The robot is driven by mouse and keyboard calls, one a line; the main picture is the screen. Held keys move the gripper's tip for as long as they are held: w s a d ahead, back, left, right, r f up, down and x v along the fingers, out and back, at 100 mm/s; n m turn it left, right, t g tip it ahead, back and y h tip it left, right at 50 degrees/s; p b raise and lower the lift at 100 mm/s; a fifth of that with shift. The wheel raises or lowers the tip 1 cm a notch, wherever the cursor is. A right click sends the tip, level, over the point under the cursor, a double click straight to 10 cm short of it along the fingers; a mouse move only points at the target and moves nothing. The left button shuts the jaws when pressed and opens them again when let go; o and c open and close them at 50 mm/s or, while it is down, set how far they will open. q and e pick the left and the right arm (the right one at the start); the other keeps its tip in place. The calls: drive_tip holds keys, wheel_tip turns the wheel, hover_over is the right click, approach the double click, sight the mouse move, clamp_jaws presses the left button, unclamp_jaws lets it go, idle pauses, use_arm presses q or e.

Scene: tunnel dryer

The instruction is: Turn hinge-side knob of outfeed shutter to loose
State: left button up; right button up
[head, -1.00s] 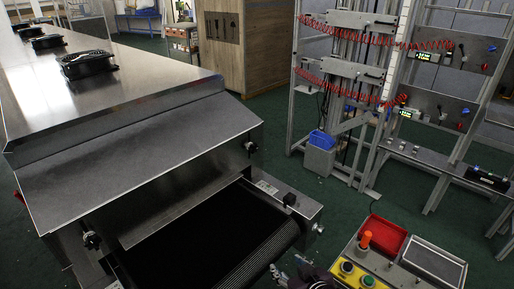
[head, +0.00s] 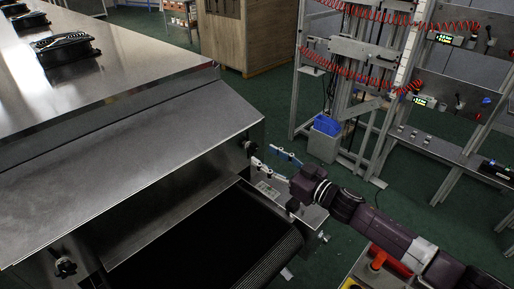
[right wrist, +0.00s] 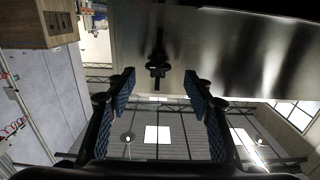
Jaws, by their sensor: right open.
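The dryer's end has a sloped metal hood (head: 130,150) above the dark belt opening. One dark knob (head: 249,147) sits at its right end, and another knob (head: 64,266) sits at the lower left. The frames do not show clearly which is the hinge-side one. My right gripper (head: 264,154) is open, just right of the right-end knob, its fingers pointing towards it. In the right wrist view, a dark knob (right wrist: 158,68) with a bar stands between and beyond the open, empty fingertips. My left gripper is out of view.
The dark conveyor belt (head: 205,235) runs out below the hood. A control box with a red tray (head: 390,262) is partly hidden by my right arm. A metal rack with red coiled hoses (head: 350,65) stands behind. Green floor lies between.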

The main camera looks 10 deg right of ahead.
sight(255, 150)
drive_tip(key=x, duration=0.4)
drive_tip(key=shift+w+d+f, duration=0.1)
drive_tip(key=shift+w+f, duration=0.1)
drive_tip(key=shift+w+a, duration=0.25)
drive_tip(key=shift+w, duration=0.05)
drive_tip(key=c, duration=1.2)
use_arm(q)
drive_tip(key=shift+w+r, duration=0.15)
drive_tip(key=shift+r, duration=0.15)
